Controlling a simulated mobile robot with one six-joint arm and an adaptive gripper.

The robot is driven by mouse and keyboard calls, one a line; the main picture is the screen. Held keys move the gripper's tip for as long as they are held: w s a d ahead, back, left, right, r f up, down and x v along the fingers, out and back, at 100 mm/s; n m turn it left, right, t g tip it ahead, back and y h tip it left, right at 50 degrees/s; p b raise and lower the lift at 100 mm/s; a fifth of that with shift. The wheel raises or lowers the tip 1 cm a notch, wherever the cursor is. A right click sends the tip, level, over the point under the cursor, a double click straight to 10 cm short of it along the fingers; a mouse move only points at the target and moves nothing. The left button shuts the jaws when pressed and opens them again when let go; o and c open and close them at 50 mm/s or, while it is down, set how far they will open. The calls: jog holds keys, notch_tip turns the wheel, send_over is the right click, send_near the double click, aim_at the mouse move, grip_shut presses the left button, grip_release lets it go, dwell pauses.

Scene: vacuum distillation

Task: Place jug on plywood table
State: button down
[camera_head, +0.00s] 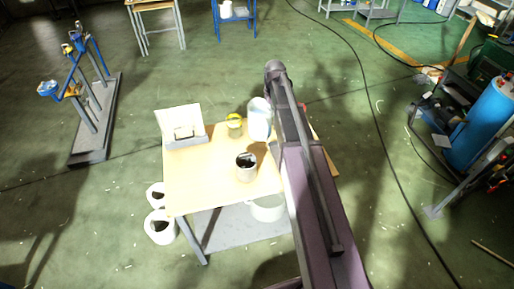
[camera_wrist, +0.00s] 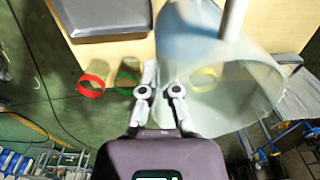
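The jug (camera_head: 259,119) is a pale, translucent, bluish vessel just left of my arm's end, over the far right part of the plywood table (camera_head: 205,185). In the wrist view the jug (camera_wrist: 215,45) is large and close, right of the fingers, with its wide mouth toward the lower right. My gripper (camera_wrist: 163,88) has its fingers close together at the jug's left edge and appears shut on it; the exact contact is hidden. In the head view my arm hides the gripper. Whether the jug's base touches the table cannot be told.
On the table stand a yellow-rimmed container (camera_head: 234,125), a whitish pot with dark contents (camera_head: 246,168) and a white device with a raised panel (camera_head: 182,128). Red-rimmed (camera_wrist: 91,86) and green-rimmed (camera_wrist: 127,78) containers show in the wrist view. The table's front left is clear.

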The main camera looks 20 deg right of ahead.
aim_at(271, 122)
notch_tip(271, 122, down, 14)
jog(key=b, duration=1.3)
jog(key=shift+b, duration=0.35)
jog(key=shift+a, duration=0.1)
jog(key=shift+f+b, duration=1.9)
jog(key=shift+f, duration=0.2)
jog(key=c, duration=0.8)
grip_release()
jog(key=shift+r, duration=0.2)
notch_tip(271, 122, up, 12)
jog(key=p, duration=1.2)
